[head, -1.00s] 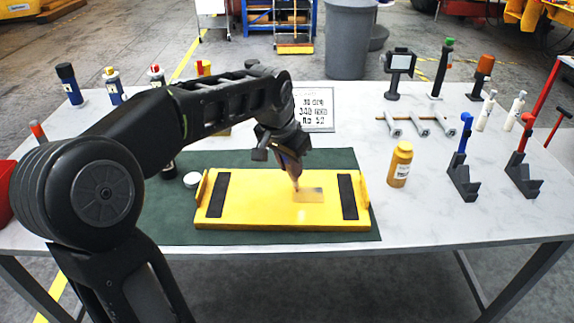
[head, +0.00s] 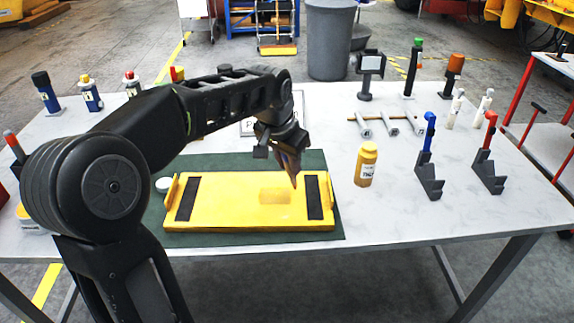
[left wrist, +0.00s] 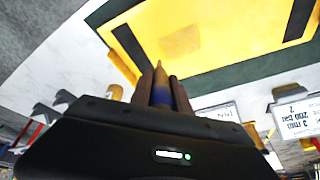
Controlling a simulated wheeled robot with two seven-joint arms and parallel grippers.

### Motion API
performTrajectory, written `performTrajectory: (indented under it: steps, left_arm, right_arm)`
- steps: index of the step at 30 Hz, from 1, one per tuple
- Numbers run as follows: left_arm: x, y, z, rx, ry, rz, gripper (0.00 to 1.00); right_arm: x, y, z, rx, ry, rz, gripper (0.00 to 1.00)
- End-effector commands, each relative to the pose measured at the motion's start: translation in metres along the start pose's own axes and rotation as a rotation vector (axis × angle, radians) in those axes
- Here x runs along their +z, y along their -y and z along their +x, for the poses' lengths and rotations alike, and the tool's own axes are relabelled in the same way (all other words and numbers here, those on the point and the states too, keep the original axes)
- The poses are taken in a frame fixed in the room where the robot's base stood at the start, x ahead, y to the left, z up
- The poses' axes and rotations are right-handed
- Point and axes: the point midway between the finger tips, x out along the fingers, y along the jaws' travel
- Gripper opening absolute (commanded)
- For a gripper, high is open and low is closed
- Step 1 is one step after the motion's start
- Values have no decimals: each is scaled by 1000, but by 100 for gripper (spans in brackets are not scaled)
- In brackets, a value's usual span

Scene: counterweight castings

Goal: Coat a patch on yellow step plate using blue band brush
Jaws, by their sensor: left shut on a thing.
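The yellow step plate (head: 235,214) lies on a green mat (head: 250,239) on the table, with a black strip near each end. A darker, brownish-yellow patch (head: 274,196) shows on its right half. My left gripper (head: 284,155) is shut on the blue band brush (head: 292,172), which points tip-down just right of the patch, near the right strip. I cannot tell whether the tip touches the plate. In the left wrist view the brush's blue band (left wrist: 161,94) and pale tip show between the fingers, with the plate (left wrist: 205,35) beyond. My right gripper is not in view.
A yellow bottle (head: 366,165) stands right of the mat. Blue-handled (head: 427,150) and red-handled (head: 489,150) tools stand in dark holders farther right. A white lid (head: 163,184) lies left of the plate. Several bottles stand at the back left. The table's front right is clear.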

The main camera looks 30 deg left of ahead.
Motion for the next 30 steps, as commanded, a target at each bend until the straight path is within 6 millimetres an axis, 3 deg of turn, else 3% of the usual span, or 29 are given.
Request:
performTrajectory:
  steps: [1,18,30]
  left_arm:
    - [-4,1,-11,-1,-2,-1,0]
    - [-25,2,-56,0,-2,2,0]
    - [-27,2,-59,0,-2,2,0]
  right_arm:
    - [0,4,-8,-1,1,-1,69]
    - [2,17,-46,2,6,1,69]
    - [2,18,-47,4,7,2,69]
